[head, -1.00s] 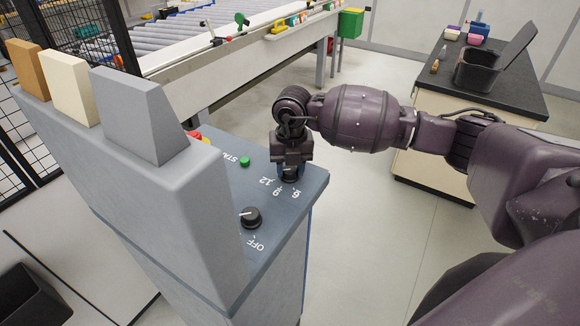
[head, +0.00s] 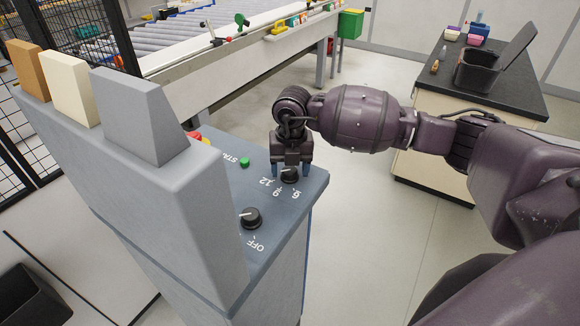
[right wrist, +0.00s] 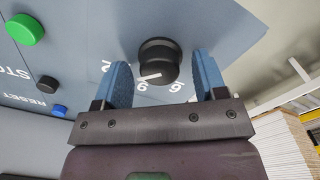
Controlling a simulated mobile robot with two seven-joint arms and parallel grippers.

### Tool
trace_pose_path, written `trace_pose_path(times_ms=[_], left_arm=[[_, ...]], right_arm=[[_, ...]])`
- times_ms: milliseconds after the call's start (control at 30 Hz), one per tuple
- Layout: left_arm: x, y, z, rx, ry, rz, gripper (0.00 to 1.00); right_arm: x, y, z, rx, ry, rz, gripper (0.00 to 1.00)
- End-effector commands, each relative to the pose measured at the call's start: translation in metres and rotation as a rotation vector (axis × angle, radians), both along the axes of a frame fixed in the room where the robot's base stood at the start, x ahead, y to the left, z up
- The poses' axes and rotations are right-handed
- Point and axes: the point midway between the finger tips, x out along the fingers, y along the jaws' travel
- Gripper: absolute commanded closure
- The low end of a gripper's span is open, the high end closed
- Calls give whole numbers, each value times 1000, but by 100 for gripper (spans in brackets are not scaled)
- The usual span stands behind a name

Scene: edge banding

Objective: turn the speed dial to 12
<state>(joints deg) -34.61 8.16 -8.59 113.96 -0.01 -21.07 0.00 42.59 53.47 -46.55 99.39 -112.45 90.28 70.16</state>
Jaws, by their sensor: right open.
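The speed dial (head: 289,175) is a black knob on the sloping blue-grey panel, with 6, 9 and 12 printed beside it. In the right wrist view the dial (right wrist: 158,60) has a white pointer line directed close to the 9, on its 12 side. My right gripper (head: 291,171) is open with its blue fingertips on either side of the dial. In the right wrist view, gaps show between the dial and both fingers; the left finger hides part of the 12. My left gripper is out of view.
A second black knob (head: 250,217), marked OFF, sits on the same panel (head: 222,190). A green button (head: 244,161) is close by; a blue button (right wrist: 59,111) shows in the wrist view. A grey upright housing (head: 200,200) borders the panel's left side.

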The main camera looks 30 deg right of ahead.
Motion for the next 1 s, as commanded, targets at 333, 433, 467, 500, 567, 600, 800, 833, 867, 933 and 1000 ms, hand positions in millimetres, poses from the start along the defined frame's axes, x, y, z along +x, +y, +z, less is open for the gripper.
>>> trace_pose_path(times_ms=[333,433,467,500,567,600,800,833,867,933,1000], left_arm=[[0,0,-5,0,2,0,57],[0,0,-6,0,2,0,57],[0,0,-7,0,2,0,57],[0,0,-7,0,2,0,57],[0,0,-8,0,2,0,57],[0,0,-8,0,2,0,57],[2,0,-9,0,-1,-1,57],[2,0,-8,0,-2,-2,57],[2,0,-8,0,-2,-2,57],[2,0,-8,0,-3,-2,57],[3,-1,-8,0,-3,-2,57]], right_arm=[[1,-1,41,0,-5,2,35],[0,-2,59,-1,-4,0,35],[0,-2,65,0,-4,0,35],[0,-2,72,-1,-4,0,35],[-1,-3,81,0,-3,1,35],[-1,-3,87,-1,-4,1,35],[-1,-3,105,0,-2,0,35],[-1,-3,106,0,-2,-1,35],[-1,-3,107,-1,-2,-1,35],[-1,-3,108,0,-1,-1,35],[-1,-3,109,0,-1,-1,35]])
